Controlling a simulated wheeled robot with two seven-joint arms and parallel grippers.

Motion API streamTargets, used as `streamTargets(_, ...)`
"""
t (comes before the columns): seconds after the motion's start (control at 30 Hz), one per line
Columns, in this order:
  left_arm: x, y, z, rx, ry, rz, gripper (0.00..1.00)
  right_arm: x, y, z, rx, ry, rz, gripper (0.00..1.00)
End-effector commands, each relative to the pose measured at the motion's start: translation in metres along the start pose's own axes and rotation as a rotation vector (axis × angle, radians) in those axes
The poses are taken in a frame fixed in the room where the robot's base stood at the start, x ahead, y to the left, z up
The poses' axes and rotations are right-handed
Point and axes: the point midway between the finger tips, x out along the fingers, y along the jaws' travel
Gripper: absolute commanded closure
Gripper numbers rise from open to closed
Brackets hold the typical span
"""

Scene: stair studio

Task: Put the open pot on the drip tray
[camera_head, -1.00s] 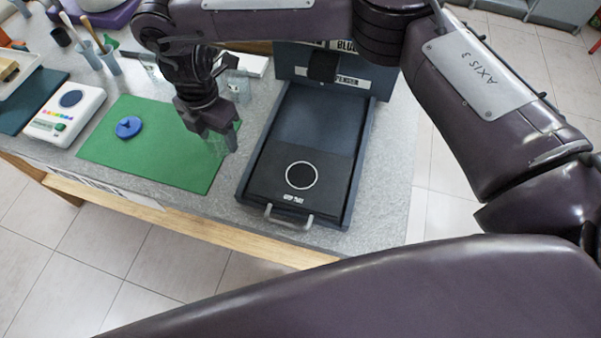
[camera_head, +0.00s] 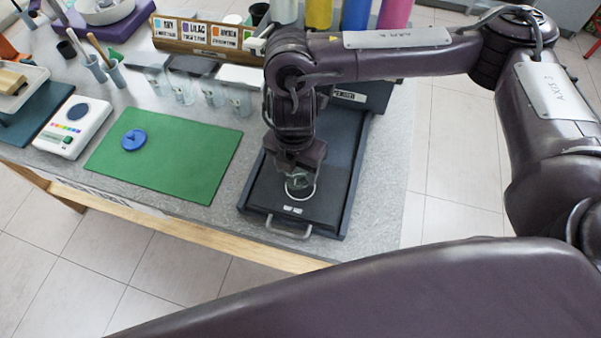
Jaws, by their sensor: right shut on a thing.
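My right gripper (camera_head: 299,172) is over the front part of the dark drip tray (camera_head: 262,197), pointing down. It is shut on the open pot (camera_head: 298,186), a small clear vessel mostly hidden by the fingers. The pot is at the upper part of the white ring (camera_head: 301,199) on the tray; I cannot tell whether it touches the surface. A blue round lid (camera_head: 134,140) lies on the green mat (camera_head: 185,165) to the left. My left gripper is out of view.
A metal handle (camera_head: 288,232) sticks out at the tray's front. Several clear pots (camera_head: 211,93) stand behind the mat, before a wooden rack (camera_head: 205,35) with labels. A white scale (camera_head: 73,125) stands left of the mat. The worktop right of the tray is clear.

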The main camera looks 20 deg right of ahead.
Motion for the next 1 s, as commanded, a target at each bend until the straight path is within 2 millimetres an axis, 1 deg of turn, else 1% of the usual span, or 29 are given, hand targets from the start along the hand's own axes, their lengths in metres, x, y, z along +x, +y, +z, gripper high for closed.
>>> streamTargets(0.07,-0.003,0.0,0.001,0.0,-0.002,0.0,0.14,-0.001,-0.009,0.002,0.002,0.001,0.0,0.75)
streamTargets(0.1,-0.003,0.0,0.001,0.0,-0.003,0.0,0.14,0.003,-0.012,0.002,0.001,0.003,-0.002,0.75)
streamTargets(0.2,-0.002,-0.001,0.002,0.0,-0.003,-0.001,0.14,0.02,-0.01,0.0,0.002,0.004,-0.003,0.75)
streamTargets(0.3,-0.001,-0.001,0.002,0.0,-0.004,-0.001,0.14,0.031,-0.009,0.001,0.002,0.003,-0.002,0.75)
streamTargets(0.4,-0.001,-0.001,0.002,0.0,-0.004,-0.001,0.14,0.035,-0.009,0.001,0.0,0.001,0.0,0.75)
streamTargets(0.63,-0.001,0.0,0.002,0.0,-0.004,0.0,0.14,0.035,-0.009,0.002,0.0,0.0,0.001,0.75)
streamTargets(0.73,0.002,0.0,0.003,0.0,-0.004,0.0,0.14,0.038,-0.009,0.002,0.0,0.0,0.0,0.75)
streamTargets(0.77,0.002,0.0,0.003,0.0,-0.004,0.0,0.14,0.039,-0.009,0.002,0.0,0.0,-0.001,0.41)
streamTargets(0.9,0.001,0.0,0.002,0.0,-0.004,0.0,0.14,0.038,-0.009,0.002,0.0,0.0,-0.001,0.23)
streamTargets(0.93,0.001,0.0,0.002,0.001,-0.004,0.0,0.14,0.038,-0.009,0.002,0.0,0.0,-0.001,0.2)
streamTargets(1.0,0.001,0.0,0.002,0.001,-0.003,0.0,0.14,0.038,-0.009,0.002,0.0,0.0,-0.001,0.2)
